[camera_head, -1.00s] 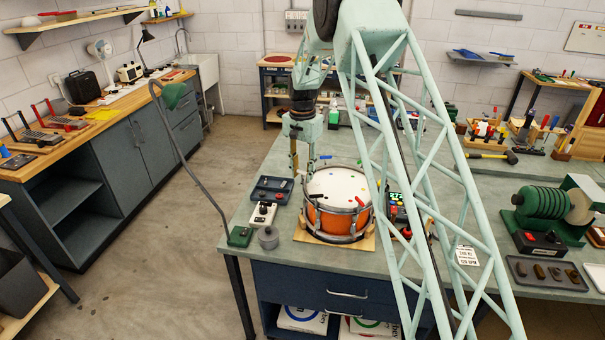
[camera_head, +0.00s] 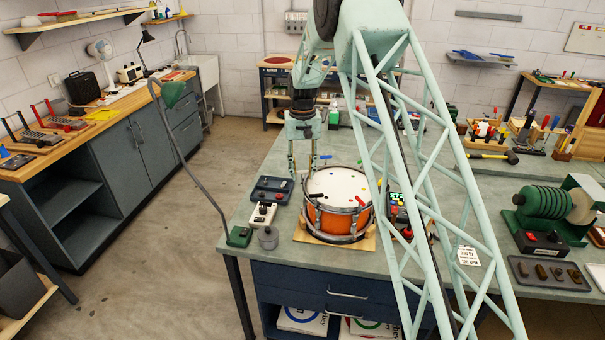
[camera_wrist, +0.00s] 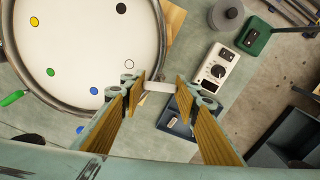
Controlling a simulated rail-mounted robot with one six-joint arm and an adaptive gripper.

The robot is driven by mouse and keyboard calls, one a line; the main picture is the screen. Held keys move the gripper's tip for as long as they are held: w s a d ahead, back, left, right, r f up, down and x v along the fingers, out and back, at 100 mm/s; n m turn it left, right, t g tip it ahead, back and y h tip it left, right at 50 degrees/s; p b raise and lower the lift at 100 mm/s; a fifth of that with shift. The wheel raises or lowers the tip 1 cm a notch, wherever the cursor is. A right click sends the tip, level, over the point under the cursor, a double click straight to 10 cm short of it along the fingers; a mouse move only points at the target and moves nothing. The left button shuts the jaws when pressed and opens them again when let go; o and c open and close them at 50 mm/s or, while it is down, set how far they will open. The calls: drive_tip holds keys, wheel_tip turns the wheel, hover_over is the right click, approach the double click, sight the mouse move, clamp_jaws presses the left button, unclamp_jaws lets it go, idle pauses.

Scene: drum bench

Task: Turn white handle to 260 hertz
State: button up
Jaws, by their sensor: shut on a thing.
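The orange drum (camera_head: 328,222) stands on the bench with its white head (camera_head: 340,186) up and coloured dots on it. My gripper (camera_head: 302,172) points down at the drum's far left rim. In the wrist view my gripper (camera_wrist: 158,86) has its two wooden-faced fingers on either side of the white handle (camera_wrist: 158,87), just outside the rim, and is shut on it. The handle's ends are partly hidden by the fingers. A green handle (camera_wrist: 13,98) and a black handle (camera_wrist: 27,139) show at other places on the rim. A device with a coloured display (camera_head: 397,203) is right of the drum, partly hidden by my arm.
Left of the drum are a white box with a black knob (camera_head: 263,214), a blue tray (camera_head: 271,190), a green box (camera_head: 239,237) and a grey cylinder (camera_head: 268,238). A printed card (camera_head: 467,256) lies to the right, too small to read surely.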

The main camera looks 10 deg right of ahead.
sight(303, 171)
drive_tip(key=shift+n, duration=0.5)
drive_tip(key=o, duration=0.9)
drive_tip(key=shift+r, duration=0.2)
wheel_tip(303, 171, up, 12)
drive_tip(key=shift+f, duration=0.2)
idle(0.6)
